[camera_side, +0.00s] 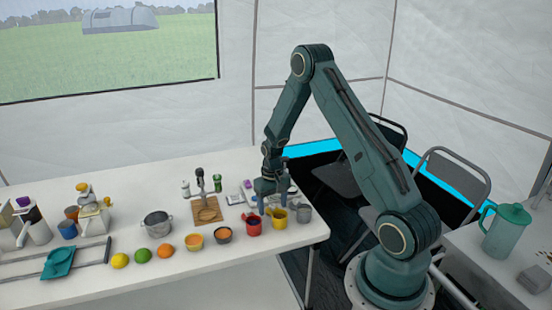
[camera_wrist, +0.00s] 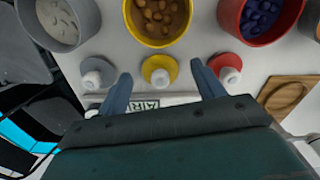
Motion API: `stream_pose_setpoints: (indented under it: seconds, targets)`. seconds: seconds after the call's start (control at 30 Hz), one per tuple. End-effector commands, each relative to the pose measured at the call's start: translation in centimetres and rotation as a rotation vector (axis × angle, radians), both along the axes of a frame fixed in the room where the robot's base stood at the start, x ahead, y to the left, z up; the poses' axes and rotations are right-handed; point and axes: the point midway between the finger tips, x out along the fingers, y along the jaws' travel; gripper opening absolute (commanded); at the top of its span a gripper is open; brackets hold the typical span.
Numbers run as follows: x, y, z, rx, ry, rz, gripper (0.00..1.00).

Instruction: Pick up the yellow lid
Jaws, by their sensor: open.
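The yellow lid (camera_wrist: 148,66) with a white knob shows in the wrist view, between two similar lids. My gripper (camera_wrist: 160,73) is open and empty, with one finger on each side of the yellow lid in the picture. I cannot tell how far above it the fingers are. In the side view my gripper (camera_side: 268,192) points down over the back of the row of canisters and the lid is not clearly visible. The yellow canister (camera_side: 280,224) stands uncovered near the lid; nuts show inside it in the wrist view (camera_wrist: 158,42).
A red lid (camera_wrist: 236,73) and a grey lid (camera_wrist: 96,65) lie close on either side. A red canister (camera_side: 253,229) and a grey canister (camera_side: 304,217) flank the yellow one. A wooden board (camera_side: 207,215) is to the left. The table's right edge is close.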

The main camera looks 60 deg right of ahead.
Motion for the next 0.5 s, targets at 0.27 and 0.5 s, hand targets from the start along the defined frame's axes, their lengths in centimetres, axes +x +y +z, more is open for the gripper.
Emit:
stream_pose_setpoints:
  seconds: [0.27,0.5]
  targets:
    - [0.04,-0.04,-0.65,-0.001,-0.002,0.000,0.68]
    - [0.02,-0.02,-0.63,-0.001,-0.002,0.000,0.68]
